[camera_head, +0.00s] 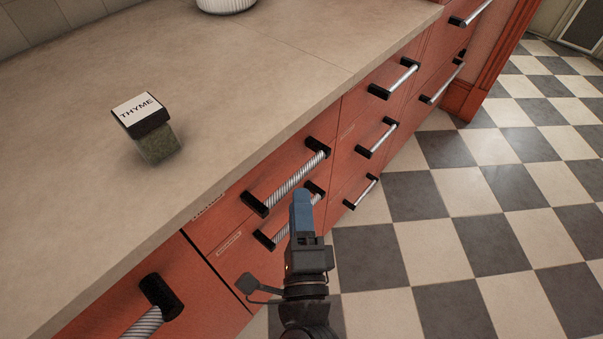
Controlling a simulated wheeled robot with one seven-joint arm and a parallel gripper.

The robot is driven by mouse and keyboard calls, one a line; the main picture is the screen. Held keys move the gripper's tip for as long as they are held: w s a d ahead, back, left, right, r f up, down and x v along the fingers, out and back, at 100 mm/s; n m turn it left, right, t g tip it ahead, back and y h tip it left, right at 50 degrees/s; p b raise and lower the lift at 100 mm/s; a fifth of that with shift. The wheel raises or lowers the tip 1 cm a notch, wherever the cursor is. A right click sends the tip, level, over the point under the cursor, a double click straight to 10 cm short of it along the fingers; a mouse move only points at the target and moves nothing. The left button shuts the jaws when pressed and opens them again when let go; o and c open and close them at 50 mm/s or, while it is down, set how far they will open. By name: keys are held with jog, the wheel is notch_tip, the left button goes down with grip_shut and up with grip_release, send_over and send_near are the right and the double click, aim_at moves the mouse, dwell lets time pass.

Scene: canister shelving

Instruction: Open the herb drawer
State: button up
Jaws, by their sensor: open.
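Red drawers line the counter front, all apparently closed. The nearest full column has an upper drawer (228,207) with a twisted silver handle (290,184) on black mounts. Below it is a lower drawer (222,256) with a similar handle (277,236). Both carry small labels too small to read, so I cannot tell which is the herb drawer. My gripper (302,196) is open and empty, pointing up the picture near these handles. It hides part of the lower handle; contact cannot be told. A jar labelled THYME (158,143) stands on the counter.
The beige countertop (250,70) is mostly clear, with a white ribbed vessel (226,5) at the back. More drawers with bar handles (394,80) continue up the picture. Another handle (150,312) sticks out at lower left. The checkered floor (450,230) at right is free.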

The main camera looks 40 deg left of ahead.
aim_at(298, 173)
jog(key=x, duration=0.6)
jog(key=shift+w+a+r+p, duration=0.1)
jog(key=shift+w+a+p, duration=0.15)
jog(key=shift+p, duration=0.1)
grip_shut()
dwell(0.3)
